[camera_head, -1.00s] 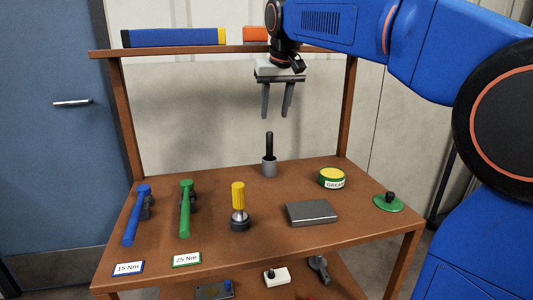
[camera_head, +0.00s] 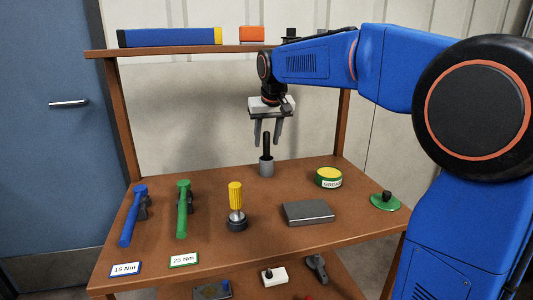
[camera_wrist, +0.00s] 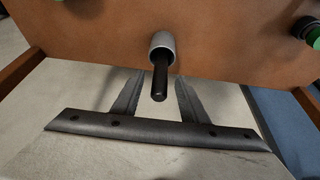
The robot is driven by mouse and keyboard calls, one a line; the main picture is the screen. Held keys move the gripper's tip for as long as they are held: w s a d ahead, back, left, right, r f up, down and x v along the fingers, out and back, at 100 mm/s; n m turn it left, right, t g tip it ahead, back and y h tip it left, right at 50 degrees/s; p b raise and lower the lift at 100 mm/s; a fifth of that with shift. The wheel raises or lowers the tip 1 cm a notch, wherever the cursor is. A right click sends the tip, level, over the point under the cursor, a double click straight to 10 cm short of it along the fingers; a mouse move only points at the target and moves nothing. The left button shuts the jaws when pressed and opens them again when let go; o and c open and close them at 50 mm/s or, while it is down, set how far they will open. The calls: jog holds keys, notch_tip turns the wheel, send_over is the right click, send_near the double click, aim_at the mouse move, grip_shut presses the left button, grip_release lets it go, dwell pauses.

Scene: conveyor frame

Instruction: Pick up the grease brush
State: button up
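The grease brush appears to be the upright black handle (camera_head: 267,143) standing in a small grey cup (camera_head: 266,168) at the back middle of the brown bench; its lower end is hidden in the cup. My gripper (camera_head: 267,145) is open and points down over it, one finger on each side of the handle in the picture. In the wrist view the handle (camera_wrist: 160,82) shows between the two open fingers (camera_wrist: 160,76), with space on both sides. No contact is visible. The cup (camera_wrist: 162,42) also shows there.
A yellow-green grease tin (camera_head: 328,177) and a green disc with a black knob (camera_head: 385,202) are to the right. An upper shelf (camera_head: 180,48) is behind.

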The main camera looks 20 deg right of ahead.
jog(key=shift+x, duration=1)
grip_shut()
jog(key=shift+r, duration=0.1)
